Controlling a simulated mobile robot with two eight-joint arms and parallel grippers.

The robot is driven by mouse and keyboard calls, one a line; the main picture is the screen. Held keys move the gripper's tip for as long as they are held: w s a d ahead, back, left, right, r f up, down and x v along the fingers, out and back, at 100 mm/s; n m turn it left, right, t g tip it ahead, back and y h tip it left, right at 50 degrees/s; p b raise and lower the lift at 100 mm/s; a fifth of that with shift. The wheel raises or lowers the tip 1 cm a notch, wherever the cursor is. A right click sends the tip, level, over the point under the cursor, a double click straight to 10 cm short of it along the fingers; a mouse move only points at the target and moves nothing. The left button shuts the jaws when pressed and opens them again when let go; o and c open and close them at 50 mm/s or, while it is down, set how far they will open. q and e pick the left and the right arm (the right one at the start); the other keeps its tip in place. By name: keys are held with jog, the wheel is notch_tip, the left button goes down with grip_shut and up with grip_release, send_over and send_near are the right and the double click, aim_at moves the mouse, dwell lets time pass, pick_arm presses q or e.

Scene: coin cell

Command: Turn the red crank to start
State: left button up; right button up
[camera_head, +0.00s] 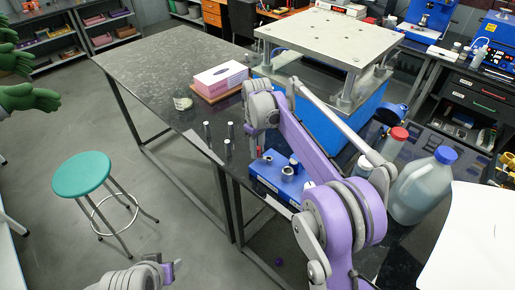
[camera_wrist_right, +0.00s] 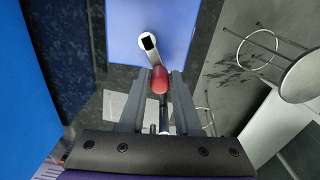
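The red crank handle (camera_wrist_right: 159,80) shows in the right wrist view, on a grey crank arm (camera_wrist_right: 147,46) with a dark square hole, against a blue face (camera_wrist_right: 125,25). My right gripper (camera_wrist_right: 161,74) has one finger on each side of the red handle, which fills the gap near the fingertips.
The dark bench (camera_head: 150,65) carries a pink and white box (camera_head: 220,76), a glass dish (camera_head: 182,102) and several small upright cylinders. A blue block (camera_head: 275,178) and a blue-capped jug (camera_head: 420,187) are near my right arm. A teal stool (camera_head: 82,173) stands on open floor.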

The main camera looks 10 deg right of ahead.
aim_at(258, 148)
jog(key=o, duration=0.3)
pick_arm(q)
jog(key=shift+w+r+p, duration=0.4)
jog(key=shift+r+p, duration=0.15)
jog(key=shift+r, duration=0.25)
pick_arm(e)
notch_tip(258, 148, up, 11)
jog(key=shift+f, duration=0.1)
